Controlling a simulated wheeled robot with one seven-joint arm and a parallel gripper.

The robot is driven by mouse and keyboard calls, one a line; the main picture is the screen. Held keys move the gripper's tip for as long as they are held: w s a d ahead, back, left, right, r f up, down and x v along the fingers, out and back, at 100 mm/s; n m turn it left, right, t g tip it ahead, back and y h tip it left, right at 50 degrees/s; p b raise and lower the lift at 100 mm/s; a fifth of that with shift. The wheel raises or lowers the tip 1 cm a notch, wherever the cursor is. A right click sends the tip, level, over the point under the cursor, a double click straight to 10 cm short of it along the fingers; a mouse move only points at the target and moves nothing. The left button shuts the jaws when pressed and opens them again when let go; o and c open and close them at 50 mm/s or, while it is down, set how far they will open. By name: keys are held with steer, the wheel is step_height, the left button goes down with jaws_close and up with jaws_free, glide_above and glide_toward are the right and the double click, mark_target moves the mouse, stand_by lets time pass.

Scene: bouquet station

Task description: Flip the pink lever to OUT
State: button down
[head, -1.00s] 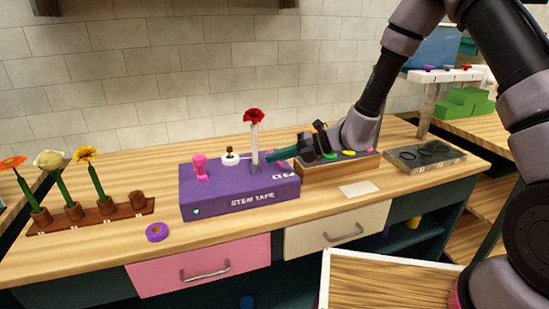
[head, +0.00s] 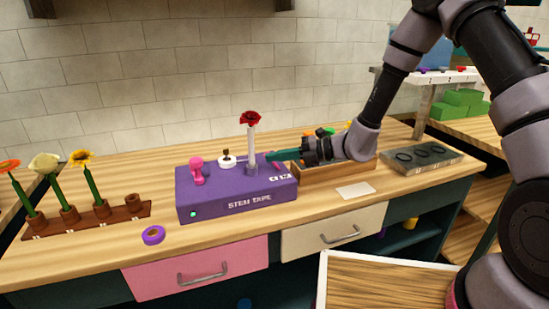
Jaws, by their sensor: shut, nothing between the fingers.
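The pink lever (head: 197,170) stands up from the left part of the top of the purple stem tape box (head: 237,200). A red flower (head: 250,119) on a pale stem stands upright in the right part of the box, beside a white spool (head: 227,160). My gripper (head: 270,158) is shut and empty. It points left, its tips close to the flower's stem and well to the right of the lever. I cannot tell whether the tips touch the stem. The lever's position marks are too small to read.
A wooden tray (head: 345,172) lies behind and below my gripper. A purple tape roll (head: 153,235) lies left of the box. A brown rack (head: 105,222) with several flowers stands at the left. A grey tray (head: 425,160) and a white card (head: 355,190) are at the right.

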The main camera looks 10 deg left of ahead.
steer(key=shift+w+d+r+m+y, duration=0.1)
steer(key=shift+w+d+m+y, duration=0.15)
steer(key=shift+y, duration=0.3)
steer(key=shift+w+d+r+m+y, duration=0.15)
steer(key=shift+d+y, duration=0.2)
steer(key=shift+y, duration=0.2)
steer(key=shift+w+d, duration=0.1)
steer(key=shift+d, duration=0.05)
steer(key=shift+w+d+f+m+y, duration=0.1)
steer(key=shift+w+d+m+y, duration=0.2)
steer(key=shift+d+y, duration=0.1)
steer(key=shift+s+g, duration=0.2)
steer(key=shift+g, duration=0.1)
